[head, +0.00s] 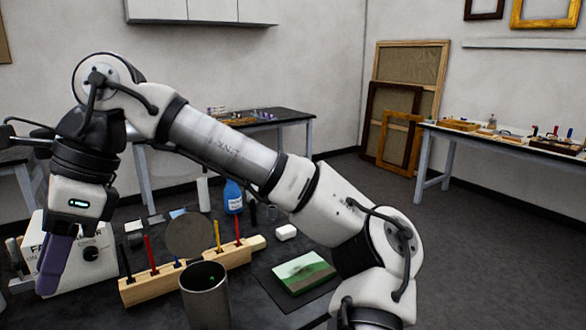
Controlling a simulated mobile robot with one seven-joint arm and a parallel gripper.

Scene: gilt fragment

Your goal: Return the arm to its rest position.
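My arm (228,148) rises from the lower right, crosses the middle of the head view and bends down at the left. My gripper (50,282) hangs at its end at the lower left, pointing down, in front of a white box with a dial (85,258). Its purple fingers overlap in this view, so I cannot see the gap between them or whether anything is held. I cannot tell whether it touches the box.
A wooden rack (142,288) with upright coloured tools, a grey metal cup (206,305), a blue bottle (233,196) and a green-and-white picture (304,272) are on the near bench. Side tables (270,122) and (480,138) stand behind; floor at right (480,260) is clear.

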